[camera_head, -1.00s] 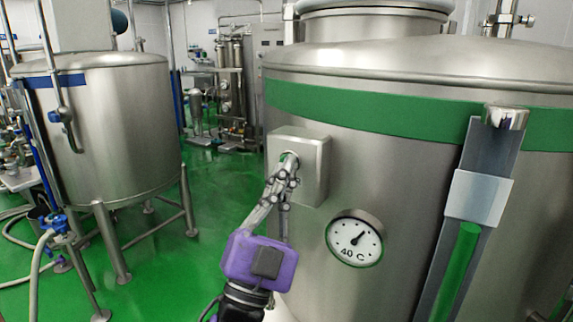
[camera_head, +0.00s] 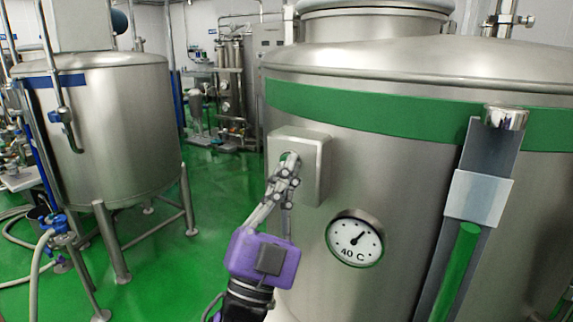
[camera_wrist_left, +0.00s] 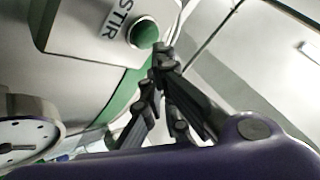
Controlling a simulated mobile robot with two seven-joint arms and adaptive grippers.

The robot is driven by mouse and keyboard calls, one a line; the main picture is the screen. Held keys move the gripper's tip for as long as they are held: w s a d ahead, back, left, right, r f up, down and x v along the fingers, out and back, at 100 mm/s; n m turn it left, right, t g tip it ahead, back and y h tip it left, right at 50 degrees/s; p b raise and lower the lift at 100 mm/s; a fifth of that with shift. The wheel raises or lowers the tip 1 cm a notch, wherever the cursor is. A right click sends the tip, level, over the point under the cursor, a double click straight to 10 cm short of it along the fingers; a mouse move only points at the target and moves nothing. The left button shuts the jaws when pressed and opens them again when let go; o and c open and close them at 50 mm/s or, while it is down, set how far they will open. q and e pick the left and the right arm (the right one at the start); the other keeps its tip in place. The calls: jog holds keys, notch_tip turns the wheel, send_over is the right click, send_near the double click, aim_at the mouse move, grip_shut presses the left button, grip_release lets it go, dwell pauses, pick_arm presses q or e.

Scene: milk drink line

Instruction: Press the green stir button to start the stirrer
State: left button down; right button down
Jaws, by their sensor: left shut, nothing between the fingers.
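The green stir button (camera_wrist_left: 144,33) sits in a round metal ring on a grey box, beside the label STIR (camera_wrist_left: 117,18), in the left wrist view. In the head view the box (camera_head: 313,165) is fixed to the front of the large steel tank (camera_head: 390,130), and the button (camera_head: 284,157) shows partly behind my fingertips. My left gripper (camera_head: 291,164) is shut and empty, its tips just in front of the button. In the left wrist view the tips (camera_wrist_left: 160,52) are beside the button's lower right edge; I cannot tell whether they touch it. My right gripper is not in view.
A round dial marked 40 C (camera_head: 354,238) sticks out of the tank below and right of the box. A level gauge with a green column (camera_head: 456,270) stands further right. A smaller steel tank (camera_head: 105,130) stands at left, with open green floor (camera_head: 200,240) between.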

pick_arm(q)
jog(key=shift+w+d, duration=0.3)
jog(key=shift+w, duration=0.15)
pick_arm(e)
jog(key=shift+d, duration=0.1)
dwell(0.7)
pick_arm(q)
jog(key=shift+s+a, duration=0.5)
jog(key=shift+s, duration=0.25)
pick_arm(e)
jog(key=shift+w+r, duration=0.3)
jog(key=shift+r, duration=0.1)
